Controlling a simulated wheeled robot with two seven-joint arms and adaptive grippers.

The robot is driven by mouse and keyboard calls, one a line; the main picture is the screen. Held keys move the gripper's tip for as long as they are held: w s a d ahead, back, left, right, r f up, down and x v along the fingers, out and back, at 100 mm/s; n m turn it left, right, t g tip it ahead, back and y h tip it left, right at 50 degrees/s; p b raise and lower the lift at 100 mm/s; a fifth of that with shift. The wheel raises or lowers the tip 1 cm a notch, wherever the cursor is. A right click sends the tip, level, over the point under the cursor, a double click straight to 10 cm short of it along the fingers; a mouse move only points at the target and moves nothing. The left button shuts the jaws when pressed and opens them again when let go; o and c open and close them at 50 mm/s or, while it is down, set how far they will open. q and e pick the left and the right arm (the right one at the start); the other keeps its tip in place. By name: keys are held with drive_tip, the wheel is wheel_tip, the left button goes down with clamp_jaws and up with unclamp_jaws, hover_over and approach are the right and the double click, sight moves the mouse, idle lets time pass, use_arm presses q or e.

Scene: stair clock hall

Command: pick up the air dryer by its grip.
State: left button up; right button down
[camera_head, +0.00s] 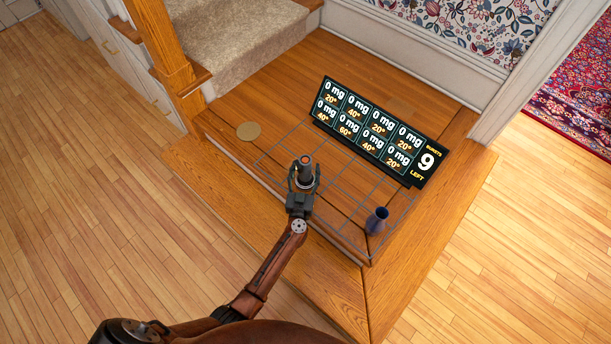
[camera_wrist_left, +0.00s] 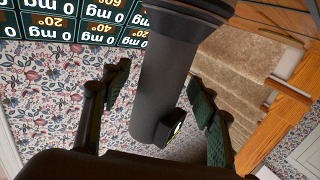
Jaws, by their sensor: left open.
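The air dryer (camera_head: 305,168) is dark grey, with an orange-brown spot on its top end in the head view. In the left wrist view its thick cylindrical grip (camera_wrist_left: 158,85) runs down between my fingers, with a small black block with a yellow mark near its lower end. My left gripper (camera_head: 304,179) is open around the dryer. In the left wrist view, my left gripper (camera_wrist_left: 157,90) has one finger on each side of the grip, with visible gaps. My right gripper is not in view.
A wooden landing (camera_head: 330,60) carries a drawn grid (camera_head: 345,185). A black display board (camera_head: 370,130) stands behind the dryer. Carpeted stairs (camera_head: 225,35) rise behind.

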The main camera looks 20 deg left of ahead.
use_arm(q)
drive_tip(key=shift+c, duration=0.6)
clamp_jaws()
drive_tip(key=shift+w+r, duration=0.1)
drive_tip(key=shift+r, duration=0.05)
idle(0.3)
